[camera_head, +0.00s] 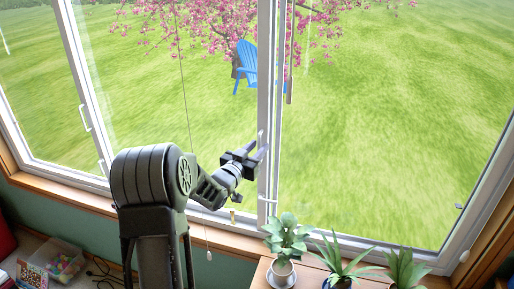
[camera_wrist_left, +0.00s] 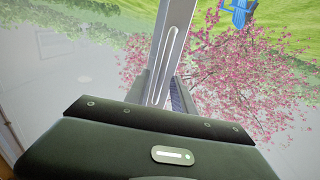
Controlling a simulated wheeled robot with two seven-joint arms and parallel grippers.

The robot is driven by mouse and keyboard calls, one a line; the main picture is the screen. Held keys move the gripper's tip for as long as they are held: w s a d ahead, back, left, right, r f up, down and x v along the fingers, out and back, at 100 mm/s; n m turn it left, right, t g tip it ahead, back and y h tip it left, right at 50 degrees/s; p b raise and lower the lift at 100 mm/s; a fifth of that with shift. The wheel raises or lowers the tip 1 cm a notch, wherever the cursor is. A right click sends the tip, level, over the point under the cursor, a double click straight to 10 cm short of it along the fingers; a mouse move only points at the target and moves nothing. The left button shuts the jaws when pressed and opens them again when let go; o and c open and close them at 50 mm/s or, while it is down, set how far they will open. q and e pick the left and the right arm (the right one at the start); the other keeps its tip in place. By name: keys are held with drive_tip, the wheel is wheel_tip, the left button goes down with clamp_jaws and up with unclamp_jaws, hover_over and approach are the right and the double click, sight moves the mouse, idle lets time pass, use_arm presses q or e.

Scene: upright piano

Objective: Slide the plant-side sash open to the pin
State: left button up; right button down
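The plant-side sash is the large white-framed pane (camera_head: 390,130) above the potted plants. A white upright stile (camera_head: 268,100) stands at its left edge and carries a slim pull handle (camera_head: 261,140). My left gripper (camera_head: 257,152) is at this stile, with its fingers apart. In the left wrist view, the fingers (camera_wrist_left: 164,92) stand on either side of the stile and its long loop handle (camera_wrist_left: 167,62); I cannot tell whether they touch it. A small brass-coloured peg (camera_head: 232,214), possibly the pin, stands at the sill left of the stile. My right gripper is out of view.
Several potted plants, including a leafy one on a saucer (camera_head: 283,279), stand below the right pane. A cord (camera_head: 186,90) hangs before the middle pane. A clear bin (camera_head: 62,262) sits lower left. Outside are a blue chair (camera_head: 246,66) and a blossoming tree.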

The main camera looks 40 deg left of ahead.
use_arm(q)
clamp_jaws()
idle(1.4)
